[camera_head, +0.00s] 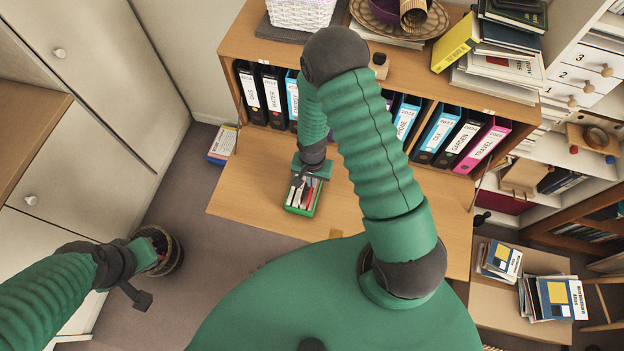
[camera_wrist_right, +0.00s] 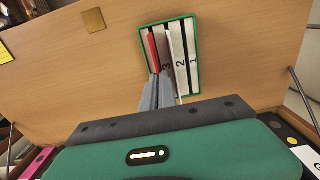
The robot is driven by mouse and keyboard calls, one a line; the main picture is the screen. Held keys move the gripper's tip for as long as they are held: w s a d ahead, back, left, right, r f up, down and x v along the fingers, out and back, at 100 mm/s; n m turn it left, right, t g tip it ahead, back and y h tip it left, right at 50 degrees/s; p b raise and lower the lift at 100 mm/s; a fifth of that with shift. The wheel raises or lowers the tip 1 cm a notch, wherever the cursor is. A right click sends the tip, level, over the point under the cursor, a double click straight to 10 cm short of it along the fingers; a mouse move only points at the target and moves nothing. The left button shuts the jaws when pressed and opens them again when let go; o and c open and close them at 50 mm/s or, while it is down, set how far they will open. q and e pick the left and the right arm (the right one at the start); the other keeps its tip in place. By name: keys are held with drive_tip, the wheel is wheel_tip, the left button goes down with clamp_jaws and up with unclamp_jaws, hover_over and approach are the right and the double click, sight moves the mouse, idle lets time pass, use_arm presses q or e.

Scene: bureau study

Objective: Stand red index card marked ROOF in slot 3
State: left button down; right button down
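The file box (camera_head: 288,209) with a green rim stands on the fold-down desk top; the right wrist view shows its rim (camera_wrist_right: 196,40) and numbered compartments 1, 2 and 3. The red index card (camera_wrist_right: 153,48) stands edge-on in the box beside the label 3; its lower end meets my fingertips, and its ROOF mark cannot be read. A white card or divider (camera_wrist_right: 176,42) stands just right of it. My right gripper (camera_wrist_right: 159,82) is over the box with its fingers close together on the red card. My left gripper (camera_head: 140,297) hangs far left over the floor, away from the box.
The desk top (camera_head: 245,205) is mostly bare around the box. A row of upright binders (camera_head: 440,134) stands behind it. A dark waste basket (camera_head: 167,252) is near my left gripper. Books lie on a low box (camera_head: 497,310) at right.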

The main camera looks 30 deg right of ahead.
drive_tip(key=shift+f+b, duration=0.35)
drive_tip(key=shift+f, duration=0.2)
idle(0.4)
drive_tip(key=c, duration=1.7)
unclamp_jaws()
drive_tip(key=o, duration=0.6)
drive_tip(key=shift+c, duration=0.2)
drive_tip(key=shift+r+p, duration=3.3)
drive_tip(key=shift+r, duration=0.75)
